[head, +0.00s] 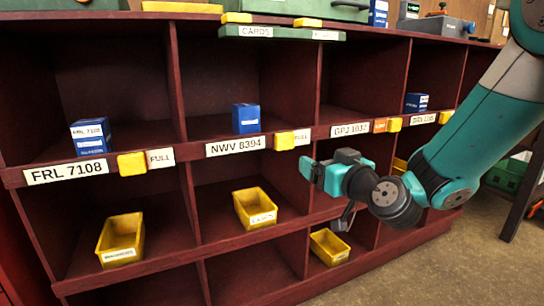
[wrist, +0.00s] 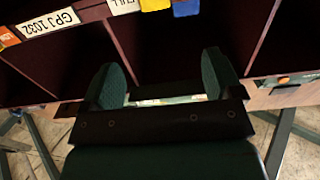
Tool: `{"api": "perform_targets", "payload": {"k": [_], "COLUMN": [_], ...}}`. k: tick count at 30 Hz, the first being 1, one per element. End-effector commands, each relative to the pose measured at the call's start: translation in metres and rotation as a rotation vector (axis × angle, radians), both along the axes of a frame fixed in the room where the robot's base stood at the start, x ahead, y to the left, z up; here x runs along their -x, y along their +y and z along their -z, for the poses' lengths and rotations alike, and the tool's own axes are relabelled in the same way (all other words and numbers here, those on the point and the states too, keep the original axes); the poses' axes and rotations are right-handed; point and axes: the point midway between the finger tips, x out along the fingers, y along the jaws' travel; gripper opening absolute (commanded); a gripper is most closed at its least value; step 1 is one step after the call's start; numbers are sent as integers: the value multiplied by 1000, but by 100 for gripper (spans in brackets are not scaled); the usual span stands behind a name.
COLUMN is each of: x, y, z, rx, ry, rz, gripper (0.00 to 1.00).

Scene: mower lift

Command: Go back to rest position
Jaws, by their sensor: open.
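My gripper (head: 316,172) is in front of the dark red shelf (head: 95,185), below the labels of the upper row, between the NWV 8394 and GPJ 1032 labels. My teal arm reaches in from the right. In the wrist view my gripper (wrist: 167,88) shows two green fingers spread apart, with nothing between them. It is open and empty. It appears apart from the shelf, though the exact distance is hard to tell.
Blue boxes stand in upper cells, by FRL 7108 (head: 91,136), NWV 8394 (head: 246,118) and at right (head: 416,102). Yellow bins (head: 120,240), (head: 255,207), (head: 329,246) sit in lower cells. Open floor (head: 440,265) lies at the lower right, near a dark table leg (head: 522,195).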

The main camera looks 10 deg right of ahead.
Motion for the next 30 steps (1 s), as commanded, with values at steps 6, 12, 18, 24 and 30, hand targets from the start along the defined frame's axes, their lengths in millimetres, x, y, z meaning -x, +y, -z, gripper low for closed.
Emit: {"api": "perform_targets", "payload": {"k": [6, 12, 18, 24, 30], "x": [31, 113, 200, 266, 294], "y": [47, 97, 100, 78, 64], "z": [0, 16, 32, 38, 3], "rx": [11, 87, 207, 323, 375], "ry": [163, 539, 916, 1199, 1328], "rz": [-207, -474, -574, -556, -520], "gripper": [85, 85, 85, 85, 85]}}
